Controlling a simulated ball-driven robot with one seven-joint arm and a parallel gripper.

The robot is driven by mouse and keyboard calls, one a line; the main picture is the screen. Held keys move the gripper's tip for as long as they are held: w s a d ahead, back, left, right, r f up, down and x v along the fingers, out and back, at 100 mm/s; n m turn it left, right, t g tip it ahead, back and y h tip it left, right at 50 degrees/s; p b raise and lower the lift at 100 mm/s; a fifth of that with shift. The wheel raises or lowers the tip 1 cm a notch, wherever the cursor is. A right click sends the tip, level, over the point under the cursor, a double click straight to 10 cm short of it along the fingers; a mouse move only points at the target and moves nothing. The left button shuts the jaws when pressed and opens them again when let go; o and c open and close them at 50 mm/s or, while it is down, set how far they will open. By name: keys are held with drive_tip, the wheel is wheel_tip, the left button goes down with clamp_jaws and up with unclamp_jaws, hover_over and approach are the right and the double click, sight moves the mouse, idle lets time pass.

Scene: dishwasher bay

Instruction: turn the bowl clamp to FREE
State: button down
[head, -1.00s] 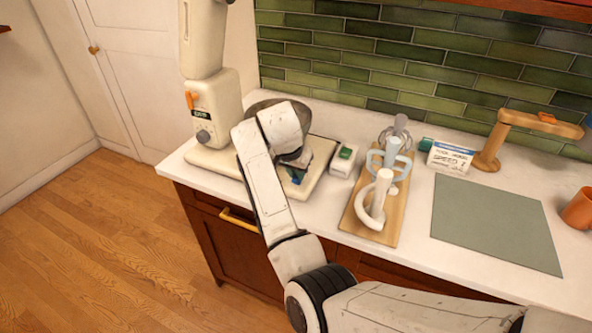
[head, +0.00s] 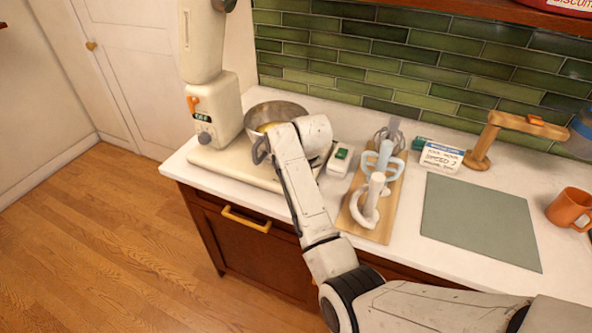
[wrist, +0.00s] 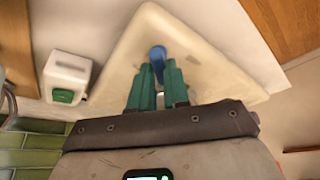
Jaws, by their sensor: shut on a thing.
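The mixing bowl (head: 276,110) is metal, has a dark handle and holds something yellow. It stands on the cream base (head: 232,163) of the stand mixer (head: 205,105). The bowl clamp is a blue lever (wrist: 158,52) on the cream base (wrist: 205,55) in the wrist view. My gripper (wrist: 158,66) has green fingers and is shut on the blue lever, with its rounded end showing beyond the fingertips. In the head view my forearm and wrist hide the clamp and the fingers. I cannot read any clamp marking.
A white box with a green button (head: 340,160) stands right of the mixer base. Beyond it are a wooden board (head: 378,228) with mixer attachments, a label card (head: 442,156), a wooden stand (head: 490,140), a grey-green mat (head: 482,222) and an orange mug (head: 569,208).

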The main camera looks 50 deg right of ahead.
drive_tip(key=n, duration=0.1)
drive_tip(key=n+y, duration=0.1)
drive_tip(key=n, duration=0.2)
drive_tip(key=shift+d+n+t+y, duration=0.25)
drive_tip(key=shift+n+t+y, duration=0.05)
drive_tip(key=shift+y, duration=0.1)
drive_tip(key=shift+d+n+y, duration=0.1)
drive_tip(key=shift+n+y, duration=0.6)
drive_tip(key=shift+n, duration=1.2)
drive_tip(key=c, duration=1.1)
unclamp_jaws()
drive_tip(key=v, duration=1)
drive_tip(key=shift+d+r, duration=0.15)
drive_tip(key=shift+r, duration=0.3)
